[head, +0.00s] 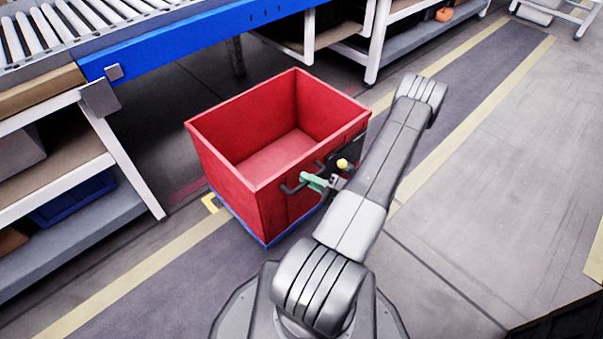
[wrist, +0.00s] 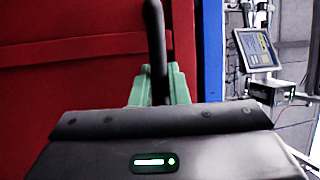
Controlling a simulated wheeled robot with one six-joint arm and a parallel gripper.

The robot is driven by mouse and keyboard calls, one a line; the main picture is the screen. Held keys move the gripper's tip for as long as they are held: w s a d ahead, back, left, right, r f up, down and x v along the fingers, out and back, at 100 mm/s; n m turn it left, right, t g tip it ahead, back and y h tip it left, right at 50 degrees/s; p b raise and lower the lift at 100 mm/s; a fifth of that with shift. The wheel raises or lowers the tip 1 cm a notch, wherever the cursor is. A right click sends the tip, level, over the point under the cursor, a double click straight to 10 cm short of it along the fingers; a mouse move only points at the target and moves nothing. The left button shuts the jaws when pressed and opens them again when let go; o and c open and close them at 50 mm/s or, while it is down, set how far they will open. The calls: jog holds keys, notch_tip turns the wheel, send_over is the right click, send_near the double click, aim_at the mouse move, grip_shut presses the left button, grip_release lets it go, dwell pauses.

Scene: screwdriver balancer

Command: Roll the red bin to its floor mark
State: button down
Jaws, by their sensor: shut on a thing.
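The red bin (head: 228,178) stands open and empty on a blue base (head: 265,241) in front of me. It also fills the left of the wrist view (wrist: 60,70). A dark bar handle (head: 290,189) sticks out from its near side. My gripper (head: 314,182), with green fingers, is shut on the handle. In the wrist view the handle (wrist: 155,45) stands between the green fingers (wrist: 157,88).
A roller conveyor with a blue side rail (head: 200,38) runs behind the bin. A shelf rack (head: 60,190) stands at the left, with another behind at the top. Open grey floor (head: 490,150) lies to the right, beyond a yellow-edged lane. A monitor (wrist: 257,50) shows in the wrist view.

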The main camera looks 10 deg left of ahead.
jog(key=shift+s+d, duration=0.15)
jog(key=shift+d, duration=0.1)
jog(key=c, duration=1.4)
grip_release()
jog(key=p+v, duration=0.2)
jog(key=v, duration=1.1)
jog(key=shift+d, duration=0.4)
jog(key=shift+a+f, duration=0.1)
jog(key=shift+a, duration=0.05)
jog(key=b+x, duration=0.2)
jog(key=x, duration=1.1)
jog(key=shift+a, duration=0.3)
